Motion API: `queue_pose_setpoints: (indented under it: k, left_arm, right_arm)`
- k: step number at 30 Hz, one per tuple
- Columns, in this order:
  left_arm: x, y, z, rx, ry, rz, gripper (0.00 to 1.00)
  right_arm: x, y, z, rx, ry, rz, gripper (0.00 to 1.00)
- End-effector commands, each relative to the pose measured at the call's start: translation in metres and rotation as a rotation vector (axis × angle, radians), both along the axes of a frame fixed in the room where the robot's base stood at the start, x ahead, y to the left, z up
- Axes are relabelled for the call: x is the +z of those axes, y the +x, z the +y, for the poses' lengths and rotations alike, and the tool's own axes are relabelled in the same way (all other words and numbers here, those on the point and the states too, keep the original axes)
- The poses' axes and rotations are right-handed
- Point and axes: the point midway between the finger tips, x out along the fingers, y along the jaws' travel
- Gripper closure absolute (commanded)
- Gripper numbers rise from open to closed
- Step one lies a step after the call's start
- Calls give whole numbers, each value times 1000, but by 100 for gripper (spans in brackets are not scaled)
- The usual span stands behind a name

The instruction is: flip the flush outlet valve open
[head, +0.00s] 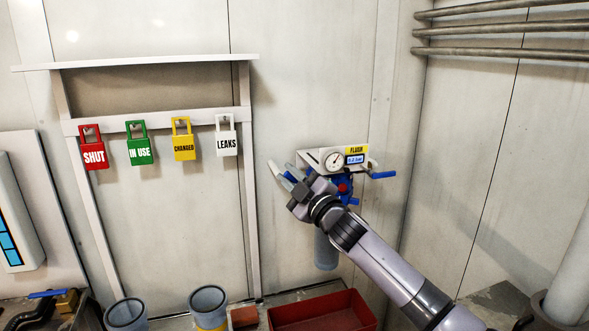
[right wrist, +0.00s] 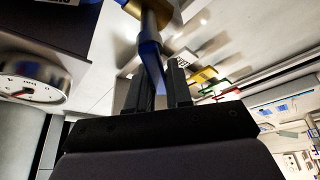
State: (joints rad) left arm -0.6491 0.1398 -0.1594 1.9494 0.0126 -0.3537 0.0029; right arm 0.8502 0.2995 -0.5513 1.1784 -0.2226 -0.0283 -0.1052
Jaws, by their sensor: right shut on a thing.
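The flush unit (head: 335,156) is on the back wall, with a round gauge (head: 335,161), a small display and a yellow FLUSH label. A blue lever (head: 383,174) sticks out from its right side. My right gripper (head: 284,179) is at the unit's left side. In the right wrist view its fingers (right wrist: 160,88) are shut on a blue valve lever (right wrist: 149,60), which joins a grey stem below a brass-coloured part (right wrist: 148,8). My forearm and wrist hide part of the unit. My left gripper is not in view.
Red, green, yellow and white tags (head: 227,140) hang on a rail to the left. A grey cylinder (head: 325,250) hangs below the unit. A red tray (head: 322,312) and grey cups (head: 208,306) stand below. Pipes (head: 500,30) run along the upper right wall.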

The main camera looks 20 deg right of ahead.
Motion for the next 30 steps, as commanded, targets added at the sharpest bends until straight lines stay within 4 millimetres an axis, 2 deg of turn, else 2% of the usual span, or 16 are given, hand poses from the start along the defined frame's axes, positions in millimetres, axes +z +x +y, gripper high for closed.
queue_pose_setpoints:
  k: [15, 21, 30]
  left_arm:
    - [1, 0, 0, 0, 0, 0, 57]
    - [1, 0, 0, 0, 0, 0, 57]
    - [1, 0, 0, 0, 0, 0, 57]
  right_arm:
    - [-18, 0, 7, -2, -465, -15, 100]
    - [-23, 0, 8, -2, -583, -19, 100]
    - [-27, 0, 9, -2, -673, -22, 100]
